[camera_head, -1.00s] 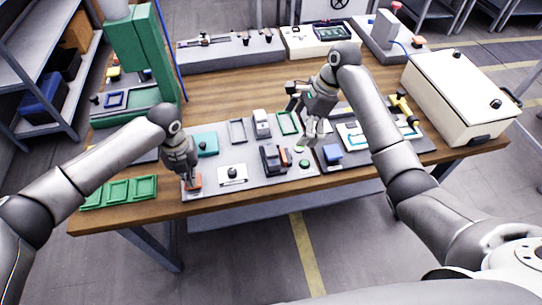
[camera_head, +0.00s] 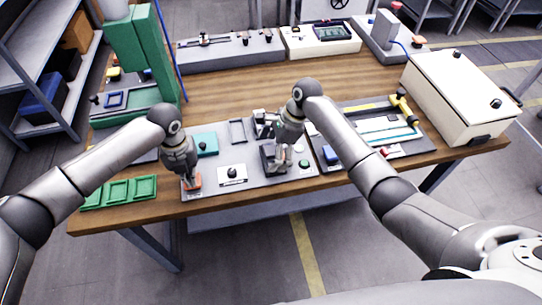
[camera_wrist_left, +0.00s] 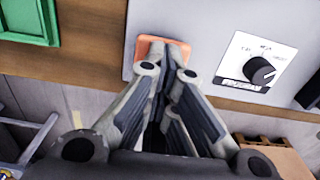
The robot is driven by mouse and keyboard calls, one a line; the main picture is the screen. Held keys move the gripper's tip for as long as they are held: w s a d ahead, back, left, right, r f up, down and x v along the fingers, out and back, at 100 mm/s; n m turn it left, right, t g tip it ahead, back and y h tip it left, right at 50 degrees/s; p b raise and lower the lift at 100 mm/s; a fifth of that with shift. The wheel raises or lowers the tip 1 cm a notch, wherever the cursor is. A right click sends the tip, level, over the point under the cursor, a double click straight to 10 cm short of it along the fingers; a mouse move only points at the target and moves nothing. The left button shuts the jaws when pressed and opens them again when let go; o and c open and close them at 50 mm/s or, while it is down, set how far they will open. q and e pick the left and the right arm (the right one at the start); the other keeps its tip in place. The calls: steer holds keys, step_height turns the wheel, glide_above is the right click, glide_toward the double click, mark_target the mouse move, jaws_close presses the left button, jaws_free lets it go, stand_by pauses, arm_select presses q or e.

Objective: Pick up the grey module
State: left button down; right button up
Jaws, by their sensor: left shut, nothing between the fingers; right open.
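My right gripper (camera_head: 280,168) is open, pointing down at the dark grey block (camera_head: 266,158) on the front middle of the grey panel. Its fingers overlap the block's right side; I cannot tell whether they touch. The light grey module behind it is largely hidden by my right wrist. My left gripper (camera_head: 192,185) is shut and empty, its tips down at the orange pad (camera_head: 197,181) at the panel's left front. In the left wrist view the closed fingers (camera_wrist_left: 167,62) overlap the orange pad (camera_wrist_left: 150,46); contact is unclear.
A white dial plate (camera_head: 232,175) lies between the grippers. Green trays (camera_head: 118,192) lie at the front left. A green button (camera_head: 304,163) and a blue block (camera_head: 330,154) are right of my right gripper. A white cabinet (camera_head: 445,95) stands right.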

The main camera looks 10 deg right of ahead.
steer(key=shift+a+f, duration=0.2)
steer(key=shift+f, duration=0.25)
steer(key=c, duration=1.2)
steer(key=shift+r, duration=7.55)
steer(key=shift+c, duration=0.2)
arm_select(q)
step_height(320, 180, up, 7)
steer(key=p, duration=0.6)
steer(key=shift+p, duration=0.35)
arm_select(e)
step_height(320, 180, up, 7)
glide_above(271, 150)
steer(key=shift+f, duration=0.3)
